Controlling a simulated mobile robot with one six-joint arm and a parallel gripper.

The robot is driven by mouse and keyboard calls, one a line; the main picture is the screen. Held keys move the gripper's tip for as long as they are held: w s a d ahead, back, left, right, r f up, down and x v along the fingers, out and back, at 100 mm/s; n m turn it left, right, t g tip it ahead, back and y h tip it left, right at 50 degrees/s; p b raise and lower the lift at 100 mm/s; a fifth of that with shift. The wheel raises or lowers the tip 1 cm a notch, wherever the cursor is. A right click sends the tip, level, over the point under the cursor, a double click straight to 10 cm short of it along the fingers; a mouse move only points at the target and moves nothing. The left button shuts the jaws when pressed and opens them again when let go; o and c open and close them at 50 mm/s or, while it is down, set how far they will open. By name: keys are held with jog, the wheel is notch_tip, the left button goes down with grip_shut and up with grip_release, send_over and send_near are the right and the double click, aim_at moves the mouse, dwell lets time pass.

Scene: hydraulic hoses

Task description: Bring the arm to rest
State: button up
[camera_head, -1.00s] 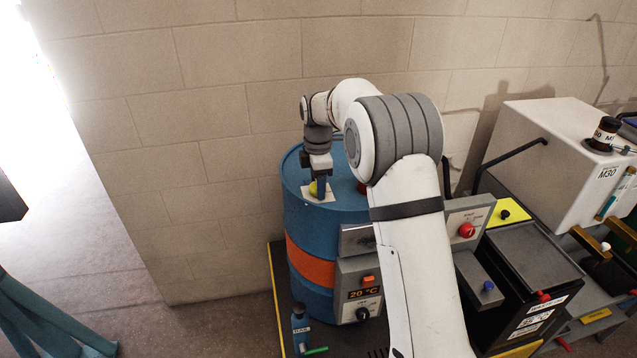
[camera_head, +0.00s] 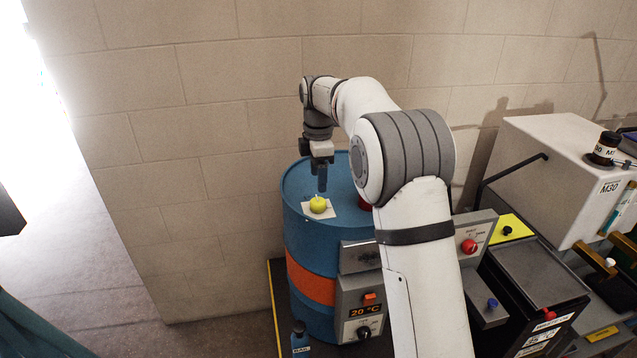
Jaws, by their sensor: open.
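My arm reaches from the bottom of the view up and over a blue drum with an orange band (camera_head: 311,282). My gripper (camera_head: 321,186) points down above the drum's top. It is open and empty, apart from the things below it. A yellow-green round object (camera_head: 318,204) sits on a pale square sheet (camera_head: 330,214) on the drum's lid, just below my gripper. A red object (camera_head: 365,204) on the lid is partly hidden behind my arm.
A grey control box with a 20 °C display (camera_head: 365,310) stands at the drum's front. To the right are a red-button panel (camera_head: 469,246), a black battery-like case (camera_head: 530,262) and a white cabinet (camera_head: 550,165). The block wall (camera_head: 220,110) rises close behind; open floor lies left.

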jog(key=s+d+r+m+t, duration=0.1)
jog(key=s+d+r+m, duration=0.3)
jog(key=s, duration=0.4)
jog(key=s+d+r+m+t, duration=0.1)
jog(key=s+d+r+m, duration=0.1)
jog(key=s+d+m, duration=0.45)
jog(key=s+d+f+m, duration=0.1)
jog(key=s+f+m, duration=0.2)
jog(key=s, duration=0.8)
jog(key=s+d+f+m+t, duration=0.1)
jog(key=s+d+f+m, duration=0.1)
jog(key=s+m, duration=0.5)
jog(key=s+f, duration=0.1)
jog(key=s, duration=0.3)
jog(key=shift+s+d, duration=0.15)
jog(key=shift+s, duration=0.05)
